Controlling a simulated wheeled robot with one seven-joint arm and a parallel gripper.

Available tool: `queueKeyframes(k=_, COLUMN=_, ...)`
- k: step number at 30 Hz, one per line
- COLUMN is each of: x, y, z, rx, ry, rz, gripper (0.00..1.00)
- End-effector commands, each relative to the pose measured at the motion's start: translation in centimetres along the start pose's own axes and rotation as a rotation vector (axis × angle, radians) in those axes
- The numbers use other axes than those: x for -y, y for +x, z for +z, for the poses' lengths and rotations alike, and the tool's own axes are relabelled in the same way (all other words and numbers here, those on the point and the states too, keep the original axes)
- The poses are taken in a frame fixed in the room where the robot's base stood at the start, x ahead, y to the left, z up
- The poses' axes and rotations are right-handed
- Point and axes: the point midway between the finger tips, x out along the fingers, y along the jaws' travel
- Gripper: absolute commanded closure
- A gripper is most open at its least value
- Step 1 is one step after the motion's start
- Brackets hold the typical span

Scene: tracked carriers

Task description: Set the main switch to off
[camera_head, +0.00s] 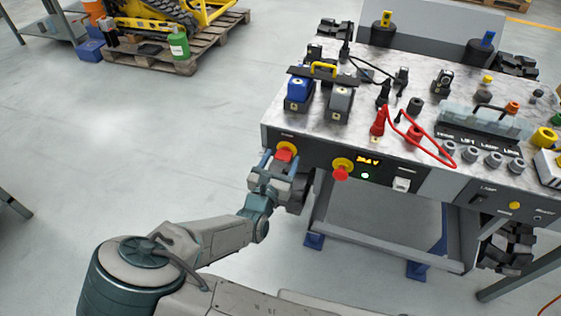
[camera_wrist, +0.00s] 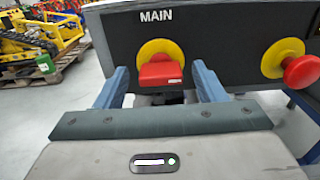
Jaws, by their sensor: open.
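The main switch (camera_wrist: 161,70) is a red handle on a round yellow plate under the label "MAIN" on the dark front panel. Its red handle lies horizontally in the wrist view. In the head view the main switch (camera_head: 284,154) is at the panel's left end. My gripper (camera_wrist: 160,86) is open, with one blue finger on each side of the handle. I cannot tell whether either finger touches it. In the head view my gripper (camera_head: 279,160) is right at the front panel, partly covering the switch's surroundings.
A red mushroom button (camera_wrist: 300,71) on a yellow plate is just right of the switch; it also shows in the head view (camera_head: 341,173). The bench top (camera_head: 275,118) above holds battery-like blocks, cables and connectors. Open floor (camera_head: 150,150) lies to the left.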

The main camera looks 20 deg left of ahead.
Motion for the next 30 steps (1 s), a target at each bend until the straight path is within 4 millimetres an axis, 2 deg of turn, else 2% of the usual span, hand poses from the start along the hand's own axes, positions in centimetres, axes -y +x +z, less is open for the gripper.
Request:
queueKeyframes(k=5, x=0.0, y=-0.01, z=0.0, rx=0.0, ry=0.0, rz=0.0, gripper=0.36)
queueKeyframes(k=10, x=0.0, y=-0.03, z=-0.01, rx=0.0, ry=0.0, rz=0.0, gripper=0.81)
queueKeyframes(k=20, x=-0.04, y=-0.05, z=0.17, rx=-0.002, ry=-0.026, rz=0.0, gripper=0.81)
queueKeyframes(k=30, x=-0.06, y=-0.01, z=0.64, rx=-0.003, ry=-0.228, rz=0.0, gripper=0.81)
